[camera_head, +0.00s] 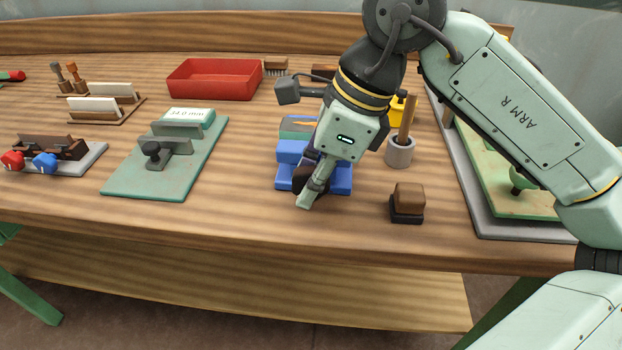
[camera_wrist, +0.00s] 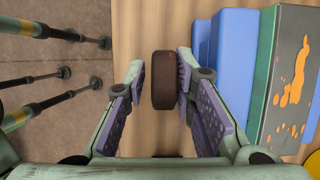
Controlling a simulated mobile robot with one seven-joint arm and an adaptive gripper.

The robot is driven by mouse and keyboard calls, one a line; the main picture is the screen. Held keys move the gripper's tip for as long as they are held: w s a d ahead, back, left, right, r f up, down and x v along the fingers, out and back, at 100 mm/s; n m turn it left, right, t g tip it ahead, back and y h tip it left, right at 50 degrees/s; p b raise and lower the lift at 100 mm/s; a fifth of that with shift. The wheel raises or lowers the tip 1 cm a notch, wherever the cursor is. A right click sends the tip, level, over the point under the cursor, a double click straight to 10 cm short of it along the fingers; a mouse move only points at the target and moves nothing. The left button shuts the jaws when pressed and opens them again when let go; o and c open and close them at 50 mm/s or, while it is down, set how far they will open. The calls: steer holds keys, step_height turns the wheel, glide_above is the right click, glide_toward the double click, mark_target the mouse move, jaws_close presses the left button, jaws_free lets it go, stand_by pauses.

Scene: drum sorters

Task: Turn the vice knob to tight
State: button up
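The blue vice (camera_head: 290,152) stands at the middle of the bench, partly hidden behind my gripper. It also shows in the wrist view (camera_wrist: 232,60), beside a green-edged grey piece with orange patches (camera_wrist: 292,90). The vice knob (camera_wrist: 163,80) is dark brown and ridged, and lies between my two fingers. In the head view only part of the dark knob shows beside the fingers. My gripper (camera_wrist: 161,80) is open around the knob. A gap shows on the left finger's side; the right finger is very close, and I cannot tell if it touches.
A brown-topped block (camera_head: 408,203) sits right of the vice, near a grey cup (camera_head: 400,152) holding a wooden handle. A green plate with a small clamp (camera_head: 165,170) lies to the left, and a red tray (camera_head: 214,79) behind. Bench in front of the vice is clear.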

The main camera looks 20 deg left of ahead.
steer(key=v, duration=1.2)
steer(key=shift+f, duration=0.1)
